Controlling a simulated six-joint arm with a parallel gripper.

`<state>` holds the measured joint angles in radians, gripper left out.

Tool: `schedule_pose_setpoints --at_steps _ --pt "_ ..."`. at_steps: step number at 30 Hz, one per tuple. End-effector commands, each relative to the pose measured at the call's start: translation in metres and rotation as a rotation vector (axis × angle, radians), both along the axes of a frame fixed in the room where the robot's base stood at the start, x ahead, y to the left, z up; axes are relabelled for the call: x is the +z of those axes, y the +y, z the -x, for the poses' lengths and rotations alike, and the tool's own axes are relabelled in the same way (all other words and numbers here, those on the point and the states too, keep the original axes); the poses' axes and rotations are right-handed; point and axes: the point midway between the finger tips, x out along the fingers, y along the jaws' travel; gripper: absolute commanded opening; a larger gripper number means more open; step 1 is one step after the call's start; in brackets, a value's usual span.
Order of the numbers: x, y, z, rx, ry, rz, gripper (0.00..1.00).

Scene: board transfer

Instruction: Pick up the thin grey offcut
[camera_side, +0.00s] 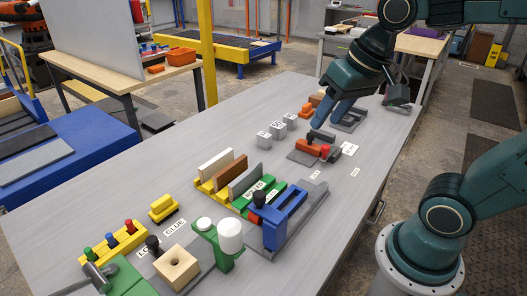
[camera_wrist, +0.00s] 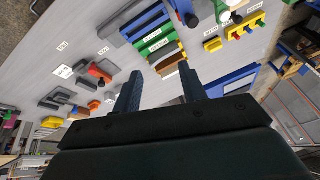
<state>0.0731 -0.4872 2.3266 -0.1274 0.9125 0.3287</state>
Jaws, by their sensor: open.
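A grey board (camera_side: 246,181) stands on edge in a yellow rack (camera_side: 204,187), beside a brown board (camera_side: 227,172) and a white board (camera_side: 215,163). It is the grey piece that best fits the thin grey offcut. My gripper (camera_side: 330,115) is beyond the rack, towards the far end of the table, and apart from the board. In the wrist view my gripper (camera_wrist: 160,88) has its two fingers wide apart, with nothing held between them; part of the rack area shows beyond the fingertips.
A blue fixture (camera_side: 281,222) and green blocks (camera_side: 258,194) stand close in front of the rack. A red-orange tool (camera_side: 313,148) and grey cubes (camera_side: 277,129) lie nearer my gripper. A white-topped green holder (camera_side: 228,240) stands at the front.

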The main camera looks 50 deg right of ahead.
Motion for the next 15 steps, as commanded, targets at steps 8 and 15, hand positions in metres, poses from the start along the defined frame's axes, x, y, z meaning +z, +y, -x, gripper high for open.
schedule_pose_setpoints --at_steps 8,15 --pt "-0.004 -0.003 -0.053 -0.204 0.100 -0.124 0.42" --pt "-0.017 -0.011 -0.098 -0.386 0.188 -0.224 0.42"
